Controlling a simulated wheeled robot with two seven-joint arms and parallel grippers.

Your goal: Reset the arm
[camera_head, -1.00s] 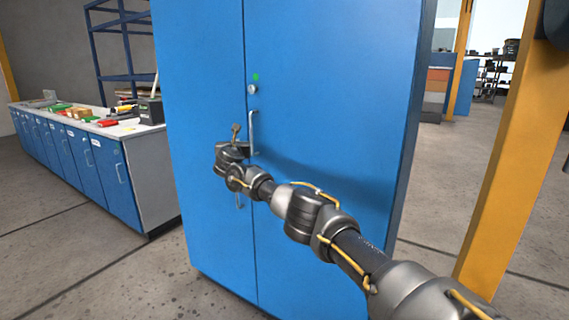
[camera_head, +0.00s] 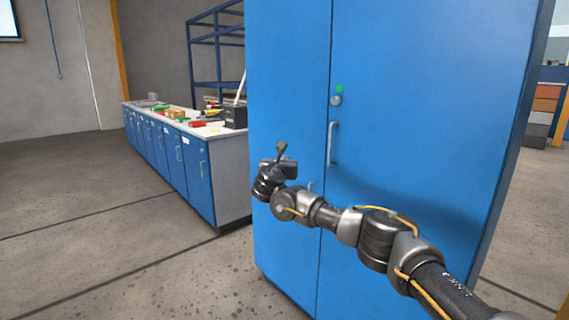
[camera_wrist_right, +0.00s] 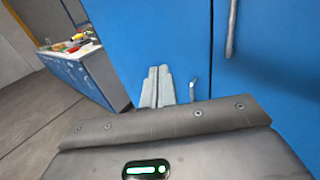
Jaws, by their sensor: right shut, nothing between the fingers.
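My right arm comes in from the lower right in the head view and reaches across the front of a tall blue cabinet (camera_head: 420,110). My right gripper (camera_head: 282,147) is shut and empty, in front of the cabinet's left door and left of its vertical handle (camera_head: 332,144). In the right wrist view the two pale fingers (camera_wrist_right: 157,85) lie together with nothing between them, and the blue door is behind them. My left gripper is not in view.
A long workbench (camera_head: 205,171) with blue doors stands left of the cabinet, with several tools and boxes on top. A blue shelf frame (camera_head: 190,60) stands behind it. The concrete floor (camera_head: 90,220) at the left is clear.

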